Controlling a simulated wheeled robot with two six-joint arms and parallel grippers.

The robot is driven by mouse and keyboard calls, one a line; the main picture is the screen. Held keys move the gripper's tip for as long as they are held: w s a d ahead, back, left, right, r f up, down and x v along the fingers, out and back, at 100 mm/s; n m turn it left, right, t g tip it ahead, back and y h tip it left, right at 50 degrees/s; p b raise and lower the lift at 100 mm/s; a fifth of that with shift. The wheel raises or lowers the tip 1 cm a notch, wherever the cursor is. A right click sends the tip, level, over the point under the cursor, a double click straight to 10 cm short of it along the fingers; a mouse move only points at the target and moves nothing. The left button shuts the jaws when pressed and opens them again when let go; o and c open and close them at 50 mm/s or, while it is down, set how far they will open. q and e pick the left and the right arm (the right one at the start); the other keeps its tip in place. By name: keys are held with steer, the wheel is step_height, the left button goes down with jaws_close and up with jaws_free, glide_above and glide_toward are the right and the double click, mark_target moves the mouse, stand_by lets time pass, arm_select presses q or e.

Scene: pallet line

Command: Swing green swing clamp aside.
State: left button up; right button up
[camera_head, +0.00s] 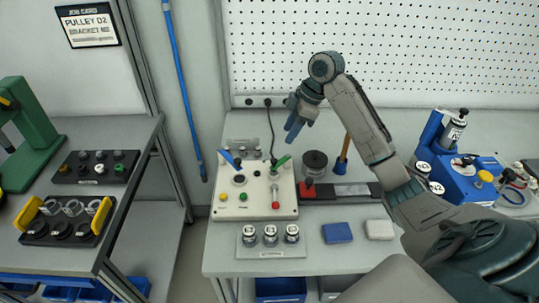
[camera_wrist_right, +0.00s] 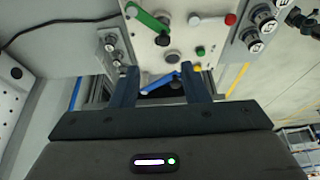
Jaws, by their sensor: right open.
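The green swing clamp (camera_head: 281,163) is a short green lever at the back right of the cream fixture box (camera_head: 255,205). A blue swing clamp (camera_head: 230,160) sits at the box's back left. My right gripper (camera_head: 293,132) is open and empty, pointing down above the back right of the box, apart from the green clamp. In the right wrist view the green clamp (camera_wrist_right: 148,21) lies beyond the fingertips, toward the upper left. The blue clamp (camera_wrist_right: 160,82) shows between my fingers (camera_wrist_right: 163,82), below them in depth. My left gripper is not in view.
The box also carries a red-tipped lever (camera_head: 275,196) and colored buttons. A tray of several labelled parts (camera_head: 271,240) stands in front. A dark round part (camera_head: 315,163) and a wooden-handled tool (camera_head: 343,155) stand to the right. A cable hangs behind.

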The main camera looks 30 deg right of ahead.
mark_target(274, 160)
steer(key=x, duration=0.3)
steer(key=p+x, duration=0.1)
steer(key=x, duration=0.2)
steer(key=p+x, duration=0.1)
steer(key=x, duration=0.2)
steer(key=shift+s+a+f, duration=0.2)
steer(key=shift+s+a, duration=0.05)
steer(key=shift+s, duration=0.05)
steer(key=shift+f, duration=0.15)
steer(key=shift+w+f, duration=0.1)
steer(key=c, duration=0.7)
jaws_close()
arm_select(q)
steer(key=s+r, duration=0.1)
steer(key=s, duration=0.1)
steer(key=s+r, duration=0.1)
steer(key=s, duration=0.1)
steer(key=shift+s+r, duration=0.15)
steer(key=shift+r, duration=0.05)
